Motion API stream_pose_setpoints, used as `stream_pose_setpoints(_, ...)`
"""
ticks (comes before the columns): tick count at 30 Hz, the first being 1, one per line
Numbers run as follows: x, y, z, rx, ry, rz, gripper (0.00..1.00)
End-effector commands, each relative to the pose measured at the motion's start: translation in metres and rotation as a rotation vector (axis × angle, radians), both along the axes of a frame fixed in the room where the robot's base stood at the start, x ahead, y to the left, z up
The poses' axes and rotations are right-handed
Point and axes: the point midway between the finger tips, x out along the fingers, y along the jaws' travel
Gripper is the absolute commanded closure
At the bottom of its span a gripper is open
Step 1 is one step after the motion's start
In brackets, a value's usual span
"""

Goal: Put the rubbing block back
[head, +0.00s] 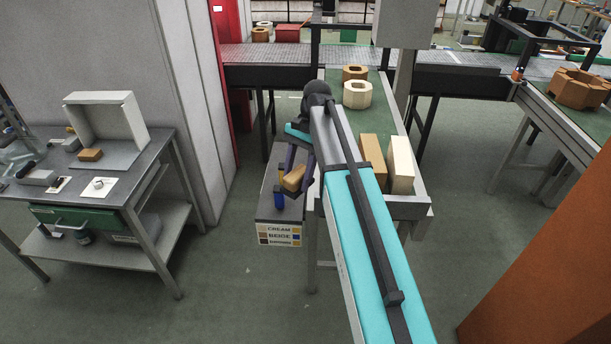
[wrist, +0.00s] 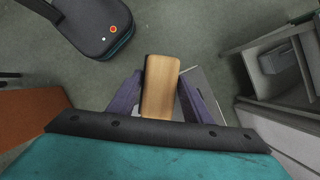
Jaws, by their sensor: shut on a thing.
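My gripper (head: 294,180) is shut on the rubbing block (wrist: 160,88), a tan wooden block. In the wrist view the block sits between the two purple fingers, its long side pointing away from my wrist. In the head view the held block (head: 293,178) hangs tilted in the air, above or in front of a small dark-topped stand (head: 267,206). My arm hides part of the stand. Another small tan block (head: 90,155) lies on the left workbench (head: 124,178), at the open white box (head: 109,120).
The stand bears a sign (head: 279,234) reading CREAM, BEIGE and a blurred third line. Cream and tan blocks (head: 401,165) stand on the green conveyor table beside my arm. Open floor (head: 235,285) lies between workbench and stand.

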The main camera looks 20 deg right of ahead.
Motion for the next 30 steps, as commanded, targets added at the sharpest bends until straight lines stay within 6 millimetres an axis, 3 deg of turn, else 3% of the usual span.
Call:
stream_pose_setpoints(1, 0.000, 0.002, -0.015, 0.001, 0.001, 0.007, 0.83)
stream_pose_setpoints(9, 0.000, 0.008, -0.041, 0.002, 0.001, 0.028, 0.83)
stream_pose_setpoints(30, 0.000, 0.008, -0.044, 0.002, 0.001, 0.030, 0.83)
